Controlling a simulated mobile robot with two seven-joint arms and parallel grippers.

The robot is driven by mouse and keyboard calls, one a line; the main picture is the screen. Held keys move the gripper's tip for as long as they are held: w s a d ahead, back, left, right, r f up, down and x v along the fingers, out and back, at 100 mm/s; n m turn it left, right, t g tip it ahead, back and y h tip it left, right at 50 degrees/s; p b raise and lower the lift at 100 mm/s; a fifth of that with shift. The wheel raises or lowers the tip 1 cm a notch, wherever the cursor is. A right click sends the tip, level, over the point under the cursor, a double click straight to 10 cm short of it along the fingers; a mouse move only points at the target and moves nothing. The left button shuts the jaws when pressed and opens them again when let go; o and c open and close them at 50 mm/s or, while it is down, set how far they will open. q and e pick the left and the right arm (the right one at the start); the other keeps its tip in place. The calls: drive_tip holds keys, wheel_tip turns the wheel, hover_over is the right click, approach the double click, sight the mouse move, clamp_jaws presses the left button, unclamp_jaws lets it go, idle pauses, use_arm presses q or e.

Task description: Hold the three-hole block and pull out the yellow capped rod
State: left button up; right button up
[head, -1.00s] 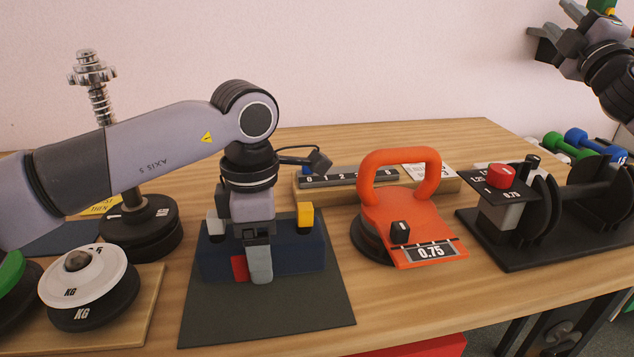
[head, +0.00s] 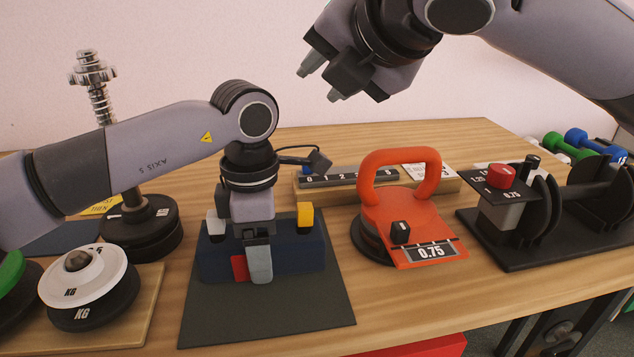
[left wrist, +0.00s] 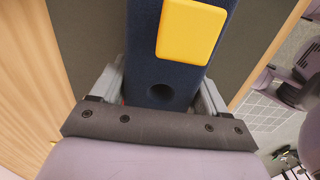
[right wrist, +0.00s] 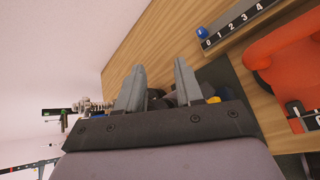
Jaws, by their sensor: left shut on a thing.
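The dark blue three-hole block (head: 290,251) stands on a dark mat (head: 270,318) in the head view. The yellow cap (head: 305,217) rises from the block's right end; it also shows in the left wrist view (left wrist: 191,30), beside an empty hole. A grey-white cap (head: 216,226) stands at the block's left end. My left gripper (head: 260,262) is shut across the middle of the block, with a finger on each side. My right gripper (head: 318,80) is open and empty, in the air above and behind the block, up and right of the yellow cap.
An orange kettle-shaped weight (head: 400,218) stands right of the mat. A numbered rail (head: 350,179) lies behind. A black dumbbell stand (head: 530,240) is further right. Weight discs (head: 82,274) and a spring post (head: 97,95) stand at the left.

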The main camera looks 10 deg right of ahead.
drive_tip(key=s+a+f+n+g+h, duration=0.2)
drive_tip(key=s+a+f+n, duration=0.15)
drive_tip(key=s, duration=0.25)
drive_tip(key=n+h, duration=0.2)
approach(306, 210)
drive_tip(key=x, duration=0.9)
drive_tip(key=shift+r, duration=0.1)
clamp_jaws()
